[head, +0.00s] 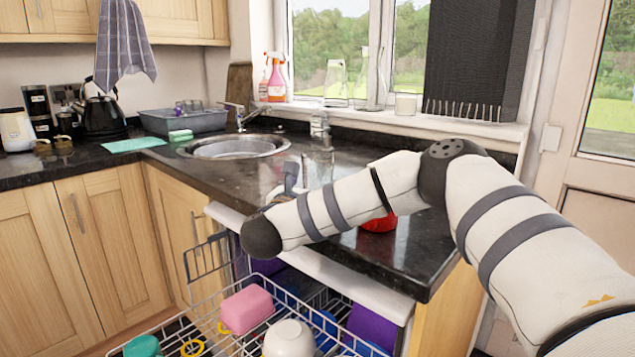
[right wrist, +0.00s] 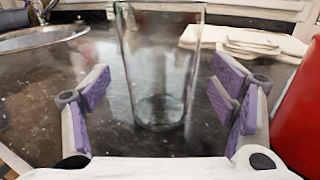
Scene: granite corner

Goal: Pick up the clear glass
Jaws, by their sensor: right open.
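The clear glass (right wrist: 160,75) stands upright on the dark countertop in the right wrist view, straight ahead of my right gripper. Its upper rim runs out of the top of that view. My right gripper (right wrist: 167,100) is open, with one purple-padded finger pair on each side of the glass's lower part and gaps between. No pad visibly touches it. In the head view my right gripper (head: 290,178) is low over the counter, partly hidden by my own forearm. The glass is hard to make out there. My left gripper is not in view.
A red object (head: 380,222) stands close on the right, also at the right wrist view's edge (right wrist: 301,125). The sink (head: 235,147) lies to the left. Pale stacked pieces (right wrist: 250,42) lie behind. Below the counter is an open dishwasher rack (head: 205,318) with dishes.

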